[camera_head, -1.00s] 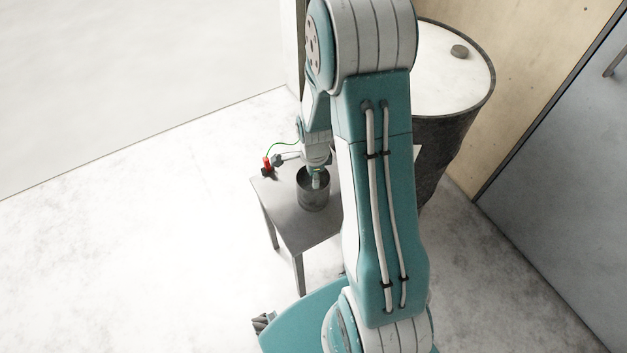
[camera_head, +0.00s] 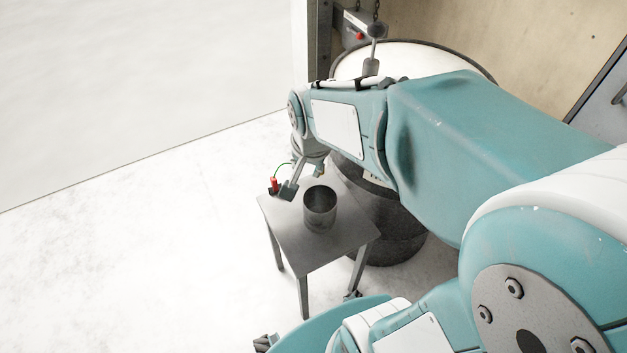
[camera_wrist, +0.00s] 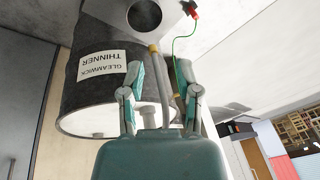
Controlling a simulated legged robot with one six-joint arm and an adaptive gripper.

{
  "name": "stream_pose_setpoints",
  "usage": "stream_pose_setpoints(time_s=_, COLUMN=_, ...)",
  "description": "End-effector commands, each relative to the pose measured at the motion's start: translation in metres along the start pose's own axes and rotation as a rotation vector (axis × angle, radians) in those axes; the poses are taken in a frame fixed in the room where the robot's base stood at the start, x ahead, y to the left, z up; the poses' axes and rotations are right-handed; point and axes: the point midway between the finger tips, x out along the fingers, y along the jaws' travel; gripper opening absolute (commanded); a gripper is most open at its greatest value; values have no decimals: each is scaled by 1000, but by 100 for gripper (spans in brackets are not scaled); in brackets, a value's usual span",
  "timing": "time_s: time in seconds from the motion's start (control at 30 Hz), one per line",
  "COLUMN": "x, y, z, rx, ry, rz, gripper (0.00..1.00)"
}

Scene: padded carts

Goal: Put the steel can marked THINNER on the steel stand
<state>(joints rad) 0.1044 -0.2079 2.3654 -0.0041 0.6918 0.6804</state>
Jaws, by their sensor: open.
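An open-topped dark steel can (camera_head: 319,208) stands upright on the small steel stand (camera_head: 300,249). No label shows on the side of it that I see. In the wrist view the can's round opening (camera_wrist: 145,14) is at the top edge. The label reading GLEAMWICK THINNER is on the large dark drum (camera_wrist: 75,66) in that view. My gripper (camera_head: 305,182) is open, at the far left side of the can and apart from it. Its spread fingers (camera_wrist: 160,85) show in the wrist view, with a brass-tipped rod between them; I cannot tell what it belongs to.
The pale-topped drum (camera_head: 400,235) stands close behind the stand, partly hidden by my arm. A red clamp (camera_head: 274,185) with a green wire sits at the stand's far left corner. The floor left of the stand is clear.

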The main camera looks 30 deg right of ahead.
Motion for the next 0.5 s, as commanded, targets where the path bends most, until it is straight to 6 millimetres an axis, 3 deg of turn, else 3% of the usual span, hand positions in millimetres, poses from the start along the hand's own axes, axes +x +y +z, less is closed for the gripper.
stream_pose_setpoints(time_s=0.2, x=-46, y=5, z=23, rx=-252, ry=54, rz=-49, gripper=43)
stream_pose_setpoints(time_s=0.5, x=-94, y=20, z=59, rx=-597, ry=137, rz=-96, gripper=43)
